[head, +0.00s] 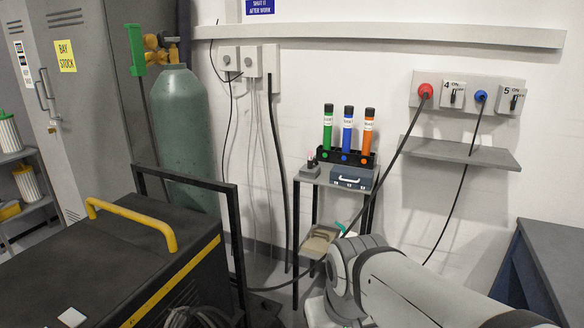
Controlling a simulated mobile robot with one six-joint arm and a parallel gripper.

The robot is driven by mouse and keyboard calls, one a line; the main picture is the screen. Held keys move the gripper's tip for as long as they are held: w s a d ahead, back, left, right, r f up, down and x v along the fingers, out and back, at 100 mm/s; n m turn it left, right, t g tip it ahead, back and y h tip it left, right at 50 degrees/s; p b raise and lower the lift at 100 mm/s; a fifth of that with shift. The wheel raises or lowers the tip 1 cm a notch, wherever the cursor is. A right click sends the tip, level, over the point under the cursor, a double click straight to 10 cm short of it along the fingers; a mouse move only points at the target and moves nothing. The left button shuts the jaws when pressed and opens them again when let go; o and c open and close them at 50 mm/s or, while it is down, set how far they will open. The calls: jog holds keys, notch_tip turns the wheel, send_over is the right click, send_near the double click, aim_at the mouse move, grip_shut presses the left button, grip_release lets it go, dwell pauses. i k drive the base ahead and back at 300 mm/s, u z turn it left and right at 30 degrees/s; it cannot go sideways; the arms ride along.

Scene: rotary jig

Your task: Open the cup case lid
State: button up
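A small blue-grey case (351,179) with a handle on its front stands on top of the small black-framed stand, under the marker rack. It looks like the cup case. Its lid appears shut, and its front carries small pale marks too small to read. My arm fills the lower right of the head view, in front of the stand's lower part. My gripper is not in view, so I cannot see whether it is open or shut.
A black rack (346,157) holds green, blue and orange tubes behind the case. A black cable crosses close to the stand's right side. A grey wall shelf (461,152) is at right. A dark machine with a yellow handle (131,220) and a green gas cylinder (184,130) stand left.

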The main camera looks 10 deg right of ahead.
aim_at(363, 177)
jog(key=z, duration=0.45)
jog(key=i, duration=1.55)
jog(key=z, duration=0.6)
jog(key=k, duration=0.75)
jog(key=z, duration=0.15)
jog(key=i, duration=0.85)
jog(key=u, duration=0.1)
